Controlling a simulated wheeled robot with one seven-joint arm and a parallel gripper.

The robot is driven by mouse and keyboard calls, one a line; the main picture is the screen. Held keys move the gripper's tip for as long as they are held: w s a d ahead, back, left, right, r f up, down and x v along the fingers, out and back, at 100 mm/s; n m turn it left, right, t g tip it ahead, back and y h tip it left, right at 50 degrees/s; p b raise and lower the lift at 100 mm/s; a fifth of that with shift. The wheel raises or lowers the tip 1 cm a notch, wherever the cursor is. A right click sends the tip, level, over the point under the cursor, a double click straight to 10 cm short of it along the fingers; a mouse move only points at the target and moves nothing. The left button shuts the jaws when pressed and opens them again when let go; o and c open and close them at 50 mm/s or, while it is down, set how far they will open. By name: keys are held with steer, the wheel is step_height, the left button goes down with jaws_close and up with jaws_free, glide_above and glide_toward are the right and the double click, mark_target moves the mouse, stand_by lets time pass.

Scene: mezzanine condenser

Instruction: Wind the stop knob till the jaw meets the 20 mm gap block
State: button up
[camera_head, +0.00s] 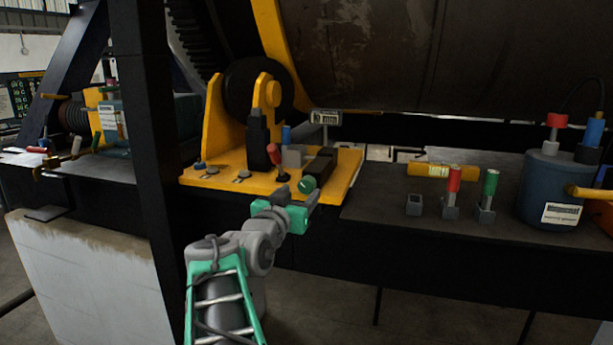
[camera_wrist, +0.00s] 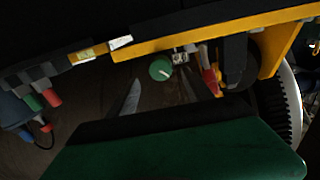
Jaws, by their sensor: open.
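The stop knob (camera_head: 306,184) is green and round, at the front edge of a yellow base plate (camera_head: 348,165). In the wrist view the knob (camera_wrist: 160,68) shows a white pointer mark. My gripper (camera_head: 298,192) is open close in front of the knob. In the wrist view the fingers (camera_wrist: 160,94) show on either side below the knob, and I cannot tell whether they touch it. A dark block (camera_head: 322,162) and a grey block (camera_head: 292,156) sit behind the knob. I cannot tell which is the jaw or the gap block, or whether they meet.
A red-handled lever (camera_head: 274,155) stands just left of the knob. A small mm sign (camera_head: 325,118) rises behind. On the right bench are a yellow level (camera_head: 440,171), red and green handled tools (camera_head: 453,185) and a blue drum (camera_head: 553,185). A black post (camera_head: 148,130) stands left.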

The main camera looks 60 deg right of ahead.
mark_target(305, 188)
steer(key=d, duration=0.2)
steer(key=d+p, duration=0.1)
steer(key=d, duration=0.1)
steer(key=w+d, duration=0.1)
steer(key=d, duration=0.1)
steer(key=shift+d, duration=0.1)
steer(key=shift+f, duration=0.1)
steer(key=shift+c, duration=0.5)
jaws_close()
steer(key=shift+f, duration=0.1)
